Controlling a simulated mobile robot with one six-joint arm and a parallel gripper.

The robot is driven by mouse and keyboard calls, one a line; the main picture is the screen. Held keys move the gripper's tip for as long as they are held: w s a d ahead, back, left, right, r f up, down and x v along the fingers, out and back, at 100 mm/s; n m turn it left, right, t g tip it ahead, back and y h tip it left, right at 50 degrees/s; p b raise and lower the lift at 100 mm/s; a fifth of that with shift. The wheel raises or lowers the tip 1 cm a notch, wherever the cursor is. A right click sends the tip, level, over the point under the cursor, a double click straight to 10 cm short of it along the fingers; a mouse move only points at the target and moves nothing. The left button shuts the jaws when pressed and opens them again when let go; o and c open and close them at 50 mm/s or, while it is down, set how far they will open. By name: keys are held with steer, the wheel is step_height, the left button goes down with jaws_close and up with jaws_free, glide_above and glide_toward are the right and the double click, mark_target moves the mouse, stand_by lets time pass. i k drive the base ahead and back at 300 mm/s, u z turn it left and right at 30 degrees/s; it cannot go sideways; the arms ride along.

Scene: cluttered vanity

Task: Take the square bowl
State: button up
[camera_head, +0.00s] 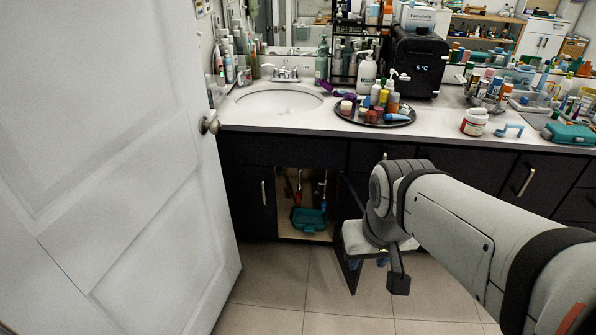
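A teal, squarish open container (308,219), which looks like the square bowl, sits low inside the open cupboard under the sink. Its front and upper rim show through the opening. My gripper (398,272) hangs below my wrist, to the right of the cupboard opening and apart from the container.
A white door (110,170) fills the left side. The open cupboard door (350,274) stands between the opening and my wrist. Slim tools (298,188) hang above the container. The counter (440,119) is cluttered, with a round black tray (345,114). Floor (270,285) in front is clear.

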mark_target(308, 221)
steer(key=z, duration=0.05)
steer(key=i, duration=1)
steer(key=u, duration=0.05)
